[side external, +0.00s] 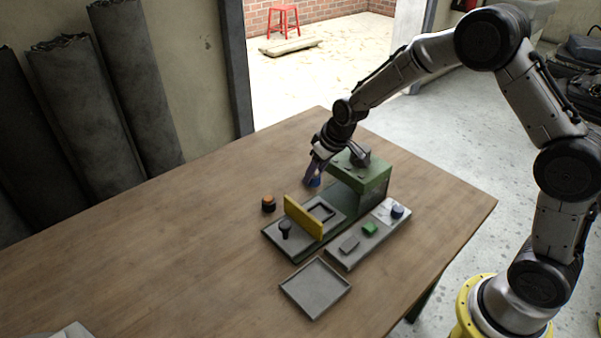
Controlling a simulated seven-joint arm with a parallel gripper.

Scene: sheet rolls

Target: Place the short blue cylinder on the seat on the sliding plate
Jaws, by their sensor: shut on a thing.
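My gripper (314,177) is shut on a small blue piece (316,182), which looks like the short blue cylinder. The fingers hide part of it, and I cannot tell whether it touches the table. They are at the far side of the green machine (362,172). The machine's grey bed (275,239) extends toward the left, with a dark square frame (321,211) on it that looks like the seat on the sliding plate. A yellow upright plate (304,218) stands in front of this frame and partly hides it. A black knob (285,229) stands near the bed's left end.
A grey strip tray (345,262) at the machine's near side holds a grey block (349,243), a green block (370,228) and another dark blue cylinder (397,212). An orange-and-black cylinder (268,203) stands left. An empty grey tray (316,288) lies in front. The table's left is mostly clear.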

